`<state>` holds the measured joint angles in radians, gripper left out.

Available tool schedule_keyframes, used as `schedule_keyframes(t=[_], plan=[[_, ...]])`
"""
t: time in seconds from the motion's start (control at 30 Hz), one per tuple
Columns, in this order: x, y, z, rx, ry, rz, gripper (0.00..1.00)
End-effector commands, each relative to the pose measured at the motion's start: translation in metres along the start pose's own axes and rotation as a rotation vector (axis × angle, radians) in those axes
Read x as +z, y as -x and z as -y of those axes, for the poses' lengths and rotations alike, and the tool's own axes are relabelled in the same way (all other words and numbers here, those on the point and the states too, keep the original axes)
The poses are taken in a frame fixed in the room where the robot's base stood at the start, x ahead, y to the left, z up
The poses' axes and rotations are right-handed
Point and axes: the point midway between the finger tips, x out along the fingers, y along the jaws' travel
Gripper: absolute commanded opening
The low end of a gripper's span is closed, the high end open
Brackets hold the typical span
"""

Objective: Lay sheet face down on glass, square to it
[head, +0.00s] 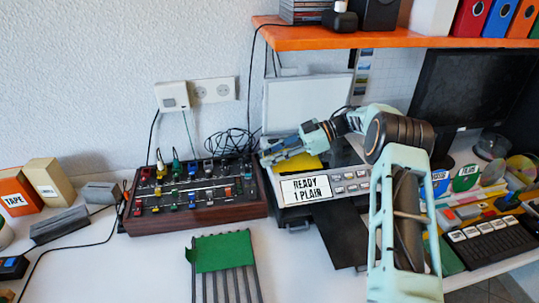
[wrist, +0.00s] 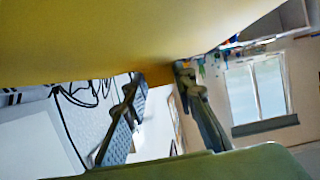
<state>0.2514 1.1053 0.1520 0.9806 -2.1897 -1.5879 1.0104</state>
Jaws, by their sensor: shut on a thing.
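The yellow sheet (head: 297,166) is over the left part of the copier, tilted beside my gripper. It fills the top of the wrist view (wrist: 130,35), close to the camera. My gripper (head: 267,157) is shut on the sheet near the copier's left end; both fingers reach its edge in the wrist view (wrist: 157,76). The copier (head: 318,187) has a panel reading "READY 1 PLAIN". Its white lid (head: 306,103) stands raised behind. A dark surface (head: 342,152) shows right of the sheet, partly behind my arm; I cannot tell whether it is the glass. Contact between sheet and copier is unclear.
A mixer box (head: 192,194) with coloured plugs and cables stands close left of the copier. A slatted rack with a green piece (head: 222,252) is in front. An orange shelf (head: 350,38) overhangs the copier. A monitor (head: 465,85) and keyboard (head: 490,242) are at right.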

Motion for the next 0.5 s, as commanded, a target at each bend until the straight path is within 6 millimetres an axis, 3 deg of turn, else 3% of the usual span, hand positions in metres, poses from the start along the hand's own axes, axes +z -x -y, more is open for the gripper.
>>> schedule_keyframes(t=[0.5], plan=[[0.013,-0.005,0.001,-0.002,-0.003,0.001,0.17]])
